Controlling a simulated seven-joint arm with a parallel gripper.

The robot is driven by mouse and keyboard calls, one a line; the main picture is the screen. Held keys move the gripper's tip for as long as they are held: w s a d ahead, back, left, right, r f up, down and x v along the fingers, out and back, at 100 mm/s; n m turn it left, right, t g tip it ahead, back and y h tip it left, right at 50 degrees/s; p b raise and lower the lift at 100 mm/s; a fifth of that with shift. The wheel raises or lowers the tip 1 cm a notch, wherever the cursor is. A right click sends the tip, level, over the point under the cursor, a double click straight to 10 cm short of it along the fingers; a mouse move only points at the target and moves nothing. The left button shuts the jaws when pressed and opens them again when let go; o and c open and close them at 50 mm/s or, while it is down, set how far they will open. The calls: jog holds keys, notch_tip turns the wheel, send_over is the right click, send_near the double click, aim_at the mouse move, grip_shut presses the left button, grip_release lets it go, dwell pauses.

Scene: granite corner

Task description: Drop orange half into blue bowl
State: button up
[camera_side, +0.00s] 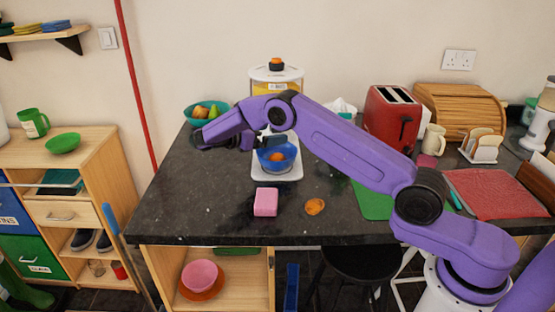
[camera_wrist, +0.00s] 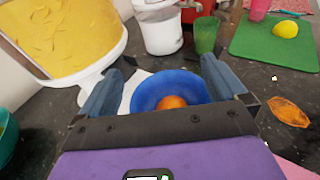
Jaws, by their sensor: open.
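The blue bowl (camera_side: 290,163) stands on a white scale-like base (camera_side: 287,175) on the dark counter. It also shows in the wrist view (camera_wrist: 197,88). A round orange piece, which looks like the orange half (camera_side: 277,157), lies inside the bowl. In the wrist view the orange half (camera_wrist: 172,102) is partly hidden by my gripper's palm. My gripper (camera_side: 274,142) is just above the bowl. In the wrist view my gripper (camera_wrist: 163,70) has its blue-grey fingers wide apart, with the bowl showing between them and nothing held.
A clear dispenser with yellow contents (camera_wrist: 72,35) stands close behind the bowl. A pink block (camera_side: 265,202) and a brownish-orange piece (camera_side: 315,206) lie in front. A fruit bowl (camera_side: 190,110) is left, a red toaster (camera_side: 391,118) right. The front left counter is clear.

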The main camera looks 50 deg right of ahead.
jog(key=v, duration=0.7)
jog(key=shift+a, duration=0.15)
jog(key=shift+r, duration=0.15)
jog(key=s+a+r+t+y, duration=0.2)
jog(key=s+a+y, duration=0.2)
jog(key=s, duration=0.3)
jog(key=s+a+r+t+y, duration=0.2)
jog(key=s+a+t+y, duration=0.15)
jog(key=s, duration=0.45)
jog(key=s+d+f+m+y, duration=0.1)
jog(key=s+y, duration=0.1)
jog(key=s, duration=0.7)
jog(key=s+d+f+m+g+y, duration=0.1)
jog(key=s+d+y, duration=0.1)
jog(key=s, duration=0.8)
jog(key=s+d+f+m+g+y, duration=0.1)
jog(key=s+y, duration=0.3)
jog(key=s, duration=0.6)
jog(key=shift+d, duration=0.3)
